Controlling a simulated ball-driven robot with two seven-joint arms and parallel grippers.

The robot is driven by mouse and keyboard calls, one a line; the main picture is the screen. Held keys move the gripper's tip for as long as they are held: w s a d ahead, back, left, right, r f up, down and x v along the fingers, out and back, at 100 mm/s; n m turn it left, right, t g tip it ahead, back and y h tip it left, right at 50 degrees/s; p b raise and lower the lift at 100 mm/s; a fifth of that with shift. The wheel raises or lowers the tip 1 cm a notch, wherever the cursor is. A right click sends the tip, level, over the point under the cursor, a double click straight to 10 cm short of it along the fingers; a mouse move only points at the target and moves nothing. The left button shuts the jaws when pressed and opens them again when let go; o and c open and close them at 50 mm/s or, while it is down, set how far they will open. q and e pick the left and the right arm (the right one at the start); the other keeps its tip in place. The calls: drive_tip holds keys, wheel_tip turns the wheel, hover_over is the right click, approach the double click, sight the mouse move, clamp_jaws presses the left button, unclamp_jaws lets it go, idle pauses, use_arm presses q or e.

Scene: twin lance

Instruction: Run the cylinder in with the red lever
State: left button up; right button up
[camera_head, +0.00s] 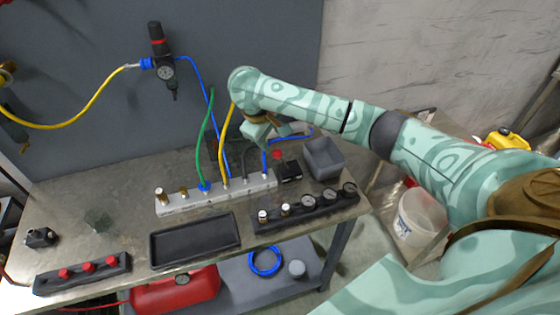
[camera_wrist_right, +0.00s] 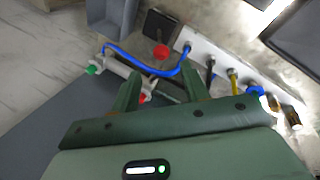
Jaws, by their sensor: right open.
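The red lever knob (camera_head: 277,154) stands on a small black valve block (camera_head: 291,173) near the back of the bench. In the right wrist view the red knob (camera_wrist_right: 161,52) is just beyond my fingers, with the black block (camera_wrist_right: 160,26) behind it. A pale cylinder (camera_wrist_right: 118,66) lies left of the knob, with a green end and a red part near my left finger; my fingers partly hide it. A blue hose (camera_wrist_right: 140,65) runs above it. My right gripper (camera_wrist_right: 160,88) is open and empty, above the bench near the cylinder (camera_head: 264,143). My left gripper is not in view.
A light manifold (camera_head: 215,195) with several coloured hoses lies left of the lever. A grey bin (camera_head: 322,158) stands right of it. A black gauge strip (camera_head: 305,211), an empty black tray (camera_head: 195,241) and a red-button box (camera_head: 83,273) lie in front.

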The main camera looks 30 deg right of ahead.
sight(281, 158)
drive_tip(key=b+x, duration=0.6)
drive_tip(key=x, duration=0.7)
drive_tip(key=shift+r, duration=0.1)
